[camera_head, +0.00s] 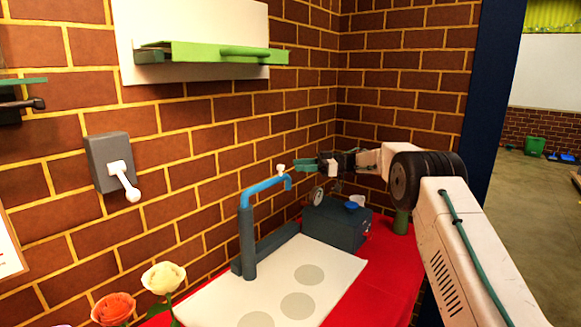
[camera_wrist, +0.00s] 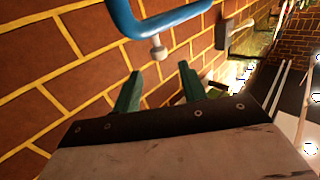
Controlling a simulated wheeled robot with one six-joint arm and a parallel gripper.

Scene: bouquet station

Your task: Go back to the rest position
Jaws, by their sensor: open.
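My gripper (camera_head: 306,164) is open, stretched out to the left at the end of my arm. It is level with the outlet of a blue tap (camera_head: 263,187) and close to its white tip (camera_head: 281,170). In the wrist view, the two green fingers of my gripper (camera_wrist: 159,70) stand apart with nothing between them. The blue tap (camera_wrist: 160,22) and its pale tip (camera_wrist: 157,50) show just beyond the fingertips there. I cannot tell for sure whether a finger touches the tip.
A dark box (camera_head: 335,222) with a gauge stands below my gripper on a red table (camera_head: 392,262). A white board (camera_head: 330,262) with several grey discs lies in front. Roses (camera_head: 163,277) stand lower left. A grey lever switch (camera_head: 110,163) and green shelf (camera_head: 210,53) are on the brick wall.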

